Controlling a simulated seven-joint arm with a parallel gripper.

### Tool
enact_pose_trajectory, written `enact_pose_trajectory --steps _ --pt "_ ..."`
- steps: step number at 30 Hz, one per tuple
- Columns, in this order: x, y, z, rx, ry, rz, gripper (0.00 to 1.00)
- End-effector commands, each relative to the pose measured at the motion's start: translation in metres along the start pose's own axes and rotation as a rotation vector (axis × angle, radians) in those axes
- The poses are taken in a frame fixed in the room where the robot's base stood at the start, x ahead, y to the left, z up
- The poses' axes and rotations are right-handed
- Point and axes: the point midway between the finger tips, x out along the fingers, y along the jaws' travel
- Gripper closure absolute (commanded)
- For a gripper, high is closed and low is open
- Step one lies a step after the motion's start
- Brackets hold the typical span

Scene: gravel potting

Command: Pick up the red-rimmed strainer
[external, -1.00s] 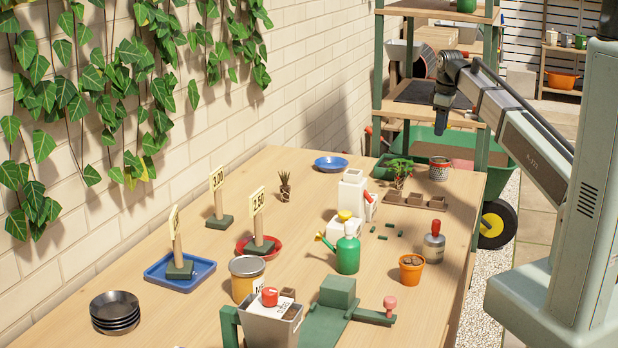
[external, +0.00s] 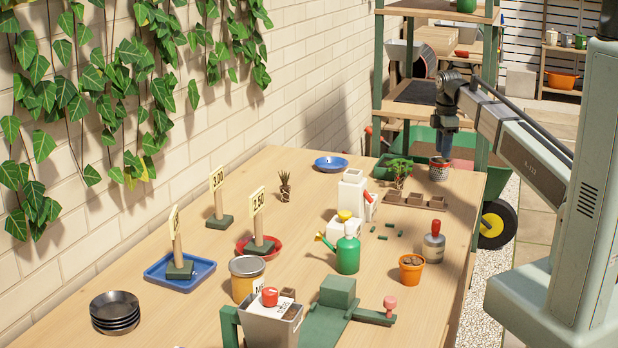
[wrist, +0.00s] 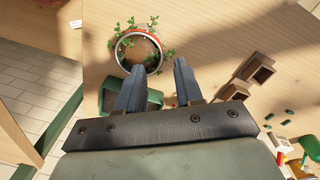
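The red-rimmed strainer (external: 439,170) looks like a small round grey vessel with a red rim, near the far right edge of the bench. In the wrist view, a red-rimmed round opening (wrist: 142,50), which I take to be the strainer, has a brown inside and green leaves around its edge. My gripper (wrist: 159,66) is open and empty there, with its left fingertip overlapping the lower rim in the picture. I cannot tell whether it touches. In the external view, my gripper (external: 445,152) is just above the strainer, and its fingers are hard to make out.
A leafy plant (external: 398,168), a green tray (wrist: 146,99) and a row of brown pots (external: 415,200) stand close by. A wheelbarrow (external: 498,172) stands beyond the bench edge.

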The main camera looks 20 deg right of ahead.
Motion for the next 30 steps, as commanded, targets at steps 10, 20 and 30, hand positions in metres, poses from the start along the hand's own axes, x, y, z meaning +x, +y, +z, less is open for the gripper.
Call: enact_pose_trajectory --steps 10,20,30 --pt "0.026 0.0 0.0 0.001 0.0 0.001 0.64" --pt "0.047 -0.001 0.004 0.002 0.0 -0.001 0.64" --pt "0.078 0.0 0.006 0.002 0.0 0.001 0.64"
